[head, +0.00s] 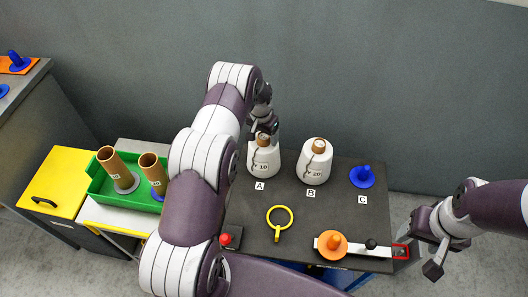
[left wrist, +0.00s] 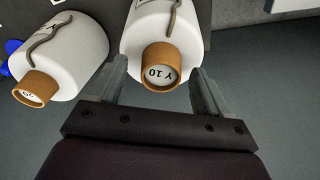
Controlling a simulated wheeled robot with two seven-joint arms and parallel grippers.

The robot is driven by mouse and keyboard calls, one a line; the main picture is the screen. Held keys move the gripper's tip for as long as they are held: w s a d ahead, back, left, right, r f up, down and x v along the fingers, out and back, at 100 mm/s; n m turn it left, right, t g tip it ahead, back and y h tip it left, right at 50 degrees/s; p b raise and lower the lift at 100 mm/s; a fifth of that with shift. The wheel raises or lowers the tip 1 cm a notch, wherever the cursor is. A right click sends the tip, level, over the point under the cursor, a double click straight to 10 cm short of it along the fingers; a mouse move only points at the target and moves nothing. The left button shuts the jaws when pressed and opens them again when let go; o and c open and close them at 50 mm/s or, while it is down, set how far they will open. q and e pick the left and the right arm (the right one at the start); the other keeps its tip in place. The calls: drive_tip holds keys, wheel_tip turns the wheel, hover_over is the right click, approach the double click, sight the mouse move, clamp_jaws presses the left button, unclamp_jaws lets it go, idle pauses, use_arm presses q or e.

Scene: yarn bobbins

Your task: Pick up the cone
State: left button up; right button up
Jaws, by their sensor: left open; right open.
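Two white yarn cones with brown tops stand on the dark table. The cone marked 10 (head: 263,160) is behind label A, and the cone marked 20 (head: 315,163) is behind label B. My left gripper (head: 264,135) is at the top of the cone at A. In the left wrist view its open fingers (left wrist: 158,88) lie on both sides of that cone's brown top, marked Y 10 (left wrist: 160,68). Whether they touch it, I cannot tell. The other cone (left wrist: 70,50) is to the left there. My right gripper (head: 433,258) is open and empty, off the table's right edge.
A green tray (head: 97,187) with cardboard tubes is at left. A grey wall is behind.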

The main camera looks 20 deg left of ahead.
use_arm(q)
drive_tip(key=shift+a, duration=0.2)
drive_tip(key=shift+c, duration=0.3)
drive_tip(key=shift+d, duration=0.15)
clamp_jaws()
drive_tip(key=shift+r, duration=0.1)
drive_tip(key=shift+r, duration=0.1)
wheel_tip(320, 180, up, 10)
drive_tip(key=b, duration=0.1)
drive_tip(key=shift+b, duration=0.3)
